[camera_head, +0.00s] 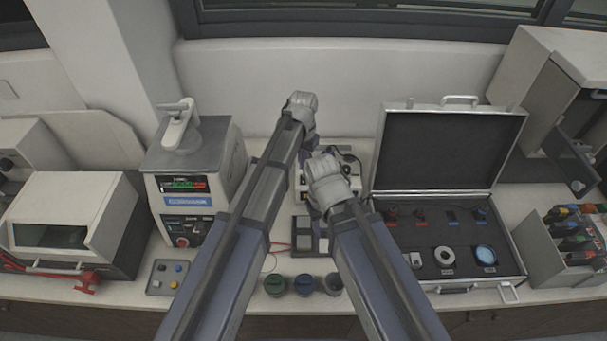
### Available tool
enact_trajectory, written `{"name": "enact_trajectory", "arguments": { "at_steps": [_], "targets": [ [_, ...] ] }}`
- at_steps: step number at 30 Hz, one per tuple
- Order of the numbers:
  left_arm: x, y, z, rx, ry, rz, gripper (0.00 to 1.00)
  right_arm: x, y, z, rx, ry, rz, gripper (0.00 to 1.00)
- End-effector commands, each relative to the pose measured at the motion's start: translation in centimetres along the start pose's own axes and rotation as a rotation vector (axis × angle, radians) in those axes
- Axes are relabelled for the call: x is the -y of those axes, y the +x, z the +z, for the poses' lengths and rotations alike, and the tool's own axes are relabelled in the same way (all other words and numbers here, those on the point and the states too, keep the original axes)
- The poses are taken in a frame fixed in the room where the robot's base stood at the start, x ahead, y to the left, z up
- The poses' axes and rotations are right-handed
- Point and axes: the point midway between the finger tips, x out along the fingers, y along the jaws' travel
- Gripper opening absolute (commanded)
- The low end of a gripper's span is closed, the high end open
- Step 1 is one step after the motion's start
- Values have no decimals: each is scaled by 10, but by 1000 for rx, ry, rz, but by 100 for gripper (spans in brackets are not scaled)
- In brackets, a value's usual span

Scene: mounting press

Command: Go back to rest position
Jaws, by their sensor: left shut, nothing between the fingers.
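My two arms reach forward over the bench from the bottom edge, with their pale grey joints close together near the middle. My right gripper is not in view; my arm links cover that area.
A mounting press (190,165) and a white box with a dark window (70,225) stand left. Round containers (304,284) sit between the arms. An open case (447,200) and a tool bin (566,246) stand right.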

Motion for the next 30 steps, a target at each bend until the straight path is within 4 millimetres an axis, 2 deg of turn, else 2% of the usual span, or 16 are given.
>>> {"name": "enact_trajectory", "arguments": {
  "at_steps": [1, 3, 11, 14, 17, 21, 24, 27, 30],
  "targets": [
    [0, -7, 0, 0, 0, 0, 0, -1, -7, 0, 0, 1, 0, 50],
    [0, -9, 0, 0, 0, 0, 0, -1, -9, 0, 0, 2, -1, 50],
    [0, -8, 0, 0, 0, 0, 0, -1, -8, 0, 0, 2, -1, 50],
    [-4, -3, 12, 3, -6, -3, 0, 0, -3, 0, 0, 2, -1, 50],
    [-16, 9, 47, 12, -28, -13, 0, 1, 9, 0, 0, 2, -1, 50],
    [-35, 29, 115, 32, -79, -38, 0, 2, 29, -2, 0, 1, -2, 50],
    [-46, 41, 159, 45, -116, -57, 0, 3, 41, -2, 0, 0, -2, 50],
    [-55, 49, 193, 54, -146, -72, 0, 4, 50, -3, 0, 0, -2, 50],
    [-60, 55, 216, 61, -169, -85, 0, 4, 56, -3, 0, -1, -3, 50]
  ]
}}
